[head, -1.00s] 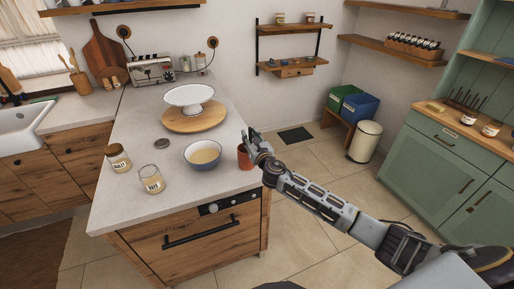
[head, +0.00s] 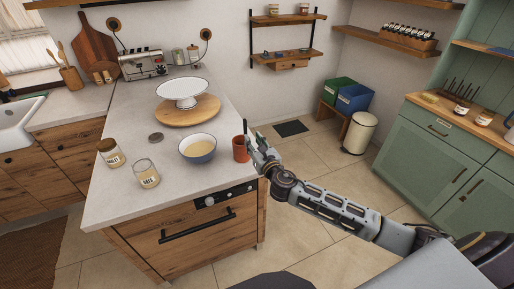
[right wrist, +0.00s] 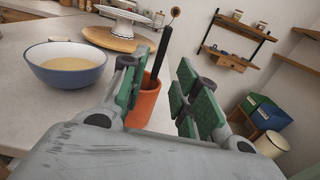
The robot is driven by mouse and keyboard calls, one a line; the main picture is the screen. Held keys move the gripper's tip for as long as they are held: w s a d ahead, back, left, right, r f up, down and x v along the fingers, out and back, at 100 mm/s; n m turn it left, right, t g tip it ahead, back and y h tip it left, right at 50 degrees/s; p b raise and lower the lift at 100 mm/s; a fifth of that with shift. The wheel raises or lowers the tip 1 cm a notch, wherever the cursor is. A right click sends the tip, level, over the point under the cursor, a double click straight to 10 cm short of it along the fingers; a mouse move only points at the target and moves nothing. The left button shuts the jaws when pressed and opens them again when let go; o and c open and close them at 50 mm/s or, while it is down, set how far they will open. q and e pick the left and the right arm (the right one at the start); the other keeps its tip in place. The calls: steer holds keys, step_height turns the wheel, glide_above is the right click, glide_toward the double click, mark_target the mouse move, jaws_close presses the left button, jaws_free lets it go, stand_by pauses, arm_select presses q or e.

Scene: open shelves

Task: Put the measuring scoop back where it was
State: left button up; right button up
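An orange cup (head: 240,149) stands at the right edge of the island counter. It also shows behind the left finger in the right wrist view (right wrist: 146,106). A thin dark handle (right wrist: 162,50) sticks up out of the cup, tilted; it may be the measuring scoop's, but its lower end is hidden inside the cup. My right gripper (head: 254,142) is just right of the cup. In the right wrist view its green-padded fingers (right wrist: 158,72) are wide apart, with the handle showing beyond the gap, not clamped. My left gripper is out of view.
A blue-white bowl (head: 198,150) of pale contents stands left of the cup. A white stand (head: 184,96) on a round board (head: 187,112) is behind. Free floor lies to the right.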

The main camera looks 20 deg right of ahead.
steer(key=shift+s+d, duration=0.1)
steer(key=shift+s, duration=1.3)
